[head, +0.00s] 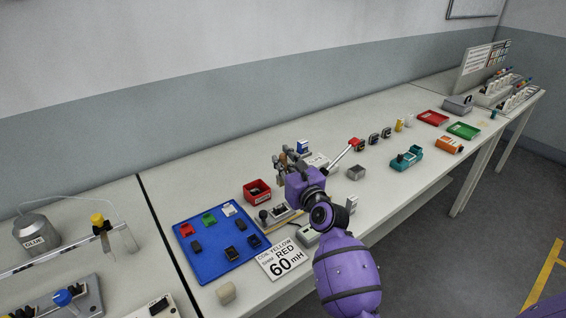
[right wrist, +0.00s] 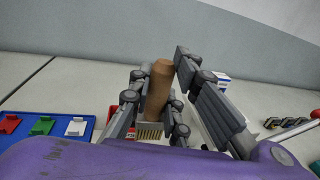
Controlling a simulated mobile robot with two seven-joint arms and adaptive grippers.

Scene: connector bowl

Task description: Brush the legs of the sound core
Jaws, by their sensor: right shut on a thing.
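My right gripper (head: 285,163) is over the middle of the bench, beside the red bin. It is shut on a brush with a brown wooden handle (right wrist: 159,88); pale bristles (right wrist: 150,132) point down between the fingers in the right wrist view. Several dark cores lie on the blue tray (head: 213,267), one of them at its front (head: 231,253). A wooden-based fixture (head: 272,222) with a dark piece on it stands just left of my right wrist. I cannot tell which core is the sound one, nor whether the bristles touch anything. My left gripper is not in view.
A red bin (head: 257,189) stands behind the fixture. A label card (head: 283,262) lies in front, reading "COIL YELLOW", "RED" and "60 mH". Green, red and white pieces sit at the tray's back. A grey box (head: 356,173) and several small parts stand to the right.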

